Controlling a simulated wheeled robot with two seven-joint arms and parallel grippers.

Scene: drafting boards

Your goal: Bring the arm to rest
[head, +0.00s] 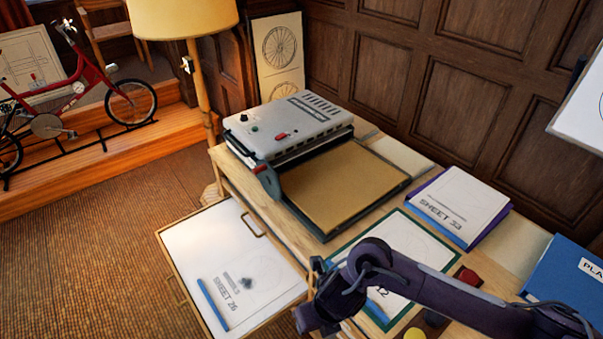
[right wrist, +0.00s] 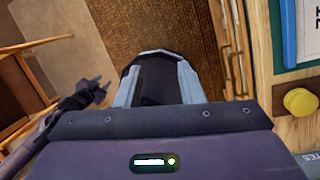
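My right arm comes in from the right in the head view and bends down over the near edge of the desk, beside the open drawer. Its gripper end (head: 315,300) is partly hidden by the arm's own links. In the right wrist view my right gripper (right wrist: 158,62) points down over the brown carpet, and I see no object in it. Its dark fingertips blend together, so the gap is unclear. My left arm shows small at the left of the right wrist view, its gripper (right wrist: 95,88) seemingly with fingers apart and empty. It is not in the head view.
An open drawer (head: 180,238) holds sheet 26 and a blue strip (head: 213,304). On the desk are a grey machine (head: 290,125) with a tan bed (head: 343,190), a sheet 33 stack (head: 460,200), a blue folder (head: 565,275) and a yellow knob (head: 414,334). Carpet at left is clear.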

